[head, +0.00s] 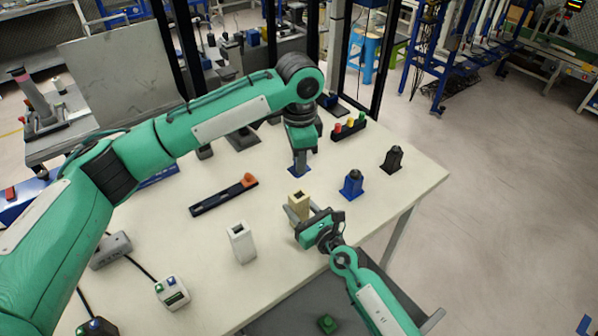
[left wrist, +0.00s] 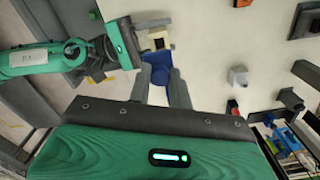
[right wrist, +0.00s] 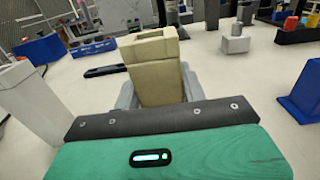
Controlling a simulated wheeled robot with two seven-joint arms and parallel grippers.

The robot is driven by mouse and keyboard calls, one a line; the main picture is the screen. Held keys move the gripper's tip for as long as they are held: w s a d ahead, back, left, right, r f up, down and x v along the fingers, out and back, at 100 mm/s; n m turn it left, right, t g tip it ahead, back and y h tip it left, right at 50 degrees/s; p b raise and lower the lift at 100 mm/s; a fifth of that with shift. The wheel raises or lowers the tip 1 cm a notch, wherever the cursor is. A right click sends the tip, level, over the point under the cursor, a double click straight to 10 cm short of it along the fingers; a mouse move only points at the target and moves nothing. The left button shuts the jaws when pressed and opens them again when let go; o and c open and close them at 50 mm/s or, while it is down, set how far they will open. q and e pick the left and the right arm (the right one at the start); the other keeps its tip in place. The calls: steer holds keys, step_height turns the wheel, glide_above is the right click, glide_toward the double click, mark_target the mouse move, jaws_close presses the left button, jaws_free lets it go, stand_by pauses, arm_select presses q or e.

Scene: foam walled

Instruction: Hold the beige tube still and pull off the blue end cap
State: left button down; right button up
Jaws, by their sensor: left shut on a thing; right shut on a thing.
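The beige tube (head: 298,205) stands upright on the table, with a dark square opening at its top. My right gripper (head: 306,218) is shut on its body; the right wrist view shows the tube (right wrist: 157,80) between the fingers. My left gripper (head: 299,158) points down behind the tube, shut on a blue piece (head: 299,171), which looks like the blue end cap. The left wrist view shows this blue piece (left wrist: 179,92) between the fingers, with the tube (left wrist: 157,38) beyond it. In the head view the blue piece and tube are apart. My fingers partly hide both.
A blue block (head: 352,184) and a black block (head: 392,159) stand to the right. A white block (head: 241,243) is left of my right gripper. A dark bar with an orange end (head: 224,195) lies left. A button strip (head: 349,128) is behind.

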arm_select(q)
steer(key=shift+r, duration=0.7)
arm_select(e)
steer(key=o, duration=1.1)
steer(key=v, duration=1.2)
arm_select(q)
steer(key=shift+f, duration=0.1)
arm_select(e)
steer(key=shift+s, duration=0.1)
